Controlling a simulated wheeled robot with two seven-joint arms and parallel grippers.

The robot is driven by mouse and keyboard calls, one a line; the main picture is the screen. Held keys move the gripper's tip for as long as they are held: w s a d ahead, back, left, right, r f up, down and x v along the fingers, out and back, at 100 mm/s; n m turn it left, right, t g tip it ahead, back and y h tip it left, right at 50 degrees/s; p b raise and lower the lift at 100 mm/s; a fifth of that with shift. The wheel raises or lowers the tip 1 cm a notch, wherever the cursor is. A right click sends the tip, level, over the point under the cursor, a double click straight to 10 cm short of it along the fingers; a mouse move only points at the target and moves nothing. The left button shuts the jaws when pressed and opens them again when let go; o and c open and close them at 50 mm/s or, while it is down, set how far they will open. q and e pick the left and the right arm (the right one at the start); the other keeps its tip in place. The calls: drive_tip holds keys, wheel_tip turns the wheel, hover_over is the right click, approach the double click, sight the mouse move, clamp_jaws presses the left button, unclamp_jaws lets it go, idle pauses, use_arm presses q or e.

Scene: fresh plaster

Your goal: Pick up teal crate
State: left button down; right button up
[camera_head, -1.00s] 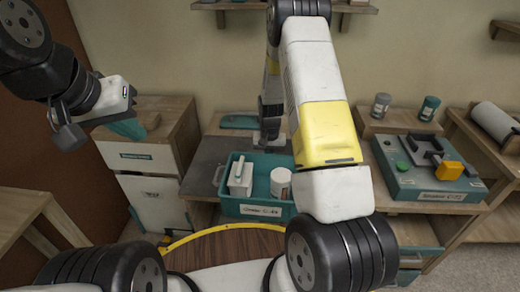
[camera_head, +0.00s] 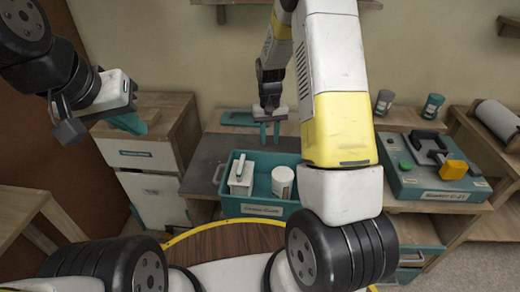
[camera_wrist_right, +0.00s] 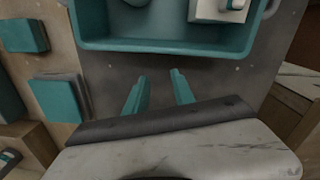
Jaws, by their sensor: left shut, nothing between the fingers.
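The teal crate (camera_head: 236,206) stands upright on the middle bench, with a labelled front and a grey handle at its left end. A white block-shaped item with a handle (camera_head: 241,177) and a white tub (camera_head: 283,181) are in it. My right gripper (camera_head: 270,134) is open and empty, pointing down just behind the crate. In the right wrist view, its two teal fingers (camera_wrist_right: 158,86) are apart over a dark surface, short of the crate's wall (camera_wrist_right: 165,47). My left gripper (camera_head: 132,123) is shut and empty at the upper left, far from the crate. My right forearm hides the crate's right end.
A teal device with a yellow part (camera_head: 432,168) sits on the bench at the right. Two small cups (camera_head: 384,102) stand behind it. A dark mat (camera_head: 207,158) lies under and left of the crate. A wooden drawer cabinet (camera_head: 150,150) stands at the left.

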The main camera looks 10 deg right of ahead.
drive_tip(key=s+n, duration=0.1)
drive_tip(key=n, duration=0.3)
drive_tip(key=s+a+n+h, duration=0.1)
drive_tip(key=n, duration=0.4)
drive_tip(key=s+a+n, duration=0.1)
drive_tip(key=n, duration=0.4)
drive_tip(key=shift+s+a+r, duration=0.15)
drive_tip(key=shift+s+r, duration=0.2)
drive_tip(key=shift+r, duration=0.05)
drive_tip(key=shift+f+n+h, duration=0.15)
drive_tip(key=shift+n+h, duration=0.15)
drive_tip(key=shift+s+f, duration=0.1)
drive_tip(key=shift+f, duration=0.25)
hover_over(268, 174)
wheel_tip(268, 174, down, 7)
drive_tip(key=shift+r, duration=0.15)
clamp_jaws()
drive_tip(key=shift+r, duration=0.1)
